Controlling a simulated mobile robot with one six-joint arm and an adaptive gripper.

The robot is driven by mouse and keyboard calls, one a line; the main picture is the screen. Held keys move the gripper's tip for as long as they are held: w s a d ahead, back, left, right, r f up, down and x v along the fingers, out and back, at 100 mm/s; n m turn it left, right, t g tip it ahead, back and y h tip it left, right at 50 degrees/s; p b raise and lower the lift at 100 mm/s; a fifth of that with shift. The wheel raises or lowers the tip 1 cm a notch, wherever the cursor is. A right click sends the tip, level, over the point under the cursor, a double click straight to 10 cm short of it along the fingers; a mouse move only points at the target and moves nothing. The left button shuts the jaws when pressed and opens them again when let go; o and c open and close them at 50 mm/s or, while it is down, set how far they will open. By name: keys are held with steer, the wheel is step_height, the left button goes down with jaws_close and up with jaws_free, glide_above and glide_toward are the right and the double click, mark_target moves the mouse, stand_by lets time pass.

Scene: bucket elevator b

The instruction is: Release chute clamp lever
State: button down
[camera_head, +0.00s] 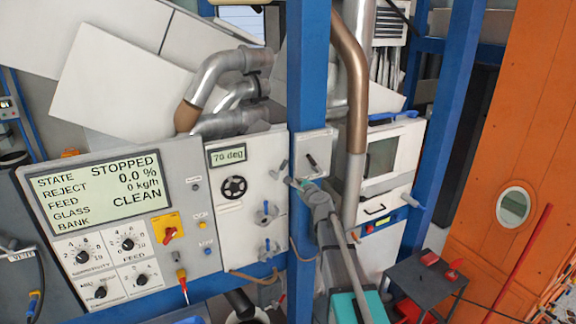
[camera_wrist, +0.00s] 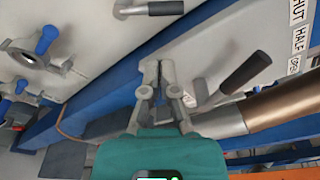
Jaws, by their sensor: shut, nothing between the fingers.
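My gripper (camera_head: 299,183) is shut and empty in front of the blue post, beside the white panel's right edge. A black-handled lever (camera_wrist: 245,73) sticks out right of the fingers, near a label reading SHUT, HALF and OPEN. A blue-handled clamp (camera_wrist: 47,40) and a grey lever (camera_wrist: 67,69) are on the white panel to the left. In the head view two blue-handled clamps (camera_head: 266,211) (camera_head: 269,248) sit on that panel. I cannot tell which is the chute clamp lever.
The blue post (camera_head: 306,75) stands just behind my gripper. A brown-and-grey pipe (camera_head: 355,120) runs down to its right. A control panel (camera_head: 200,250) reading STOPPED is at left. A dark cart (camera_head: 415,279) stands at lower right. Another black handle (camera_wrist: 150,9) is at the wrist view's top.

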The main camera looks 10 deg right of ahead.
stand_by(0.4)
steer(key=b+x, duration=0.1)
steer(key=x, duration=0.9)
steer(key=shift+r, duration=0.1)
steer(key=shift+a, duration=0.1)
stand_by(0.4)
steer(key=shift+a+r, duration=0.1)
steer(key=shift+a, duration=0.05)
steer(key=shift+n, duration=0.3)
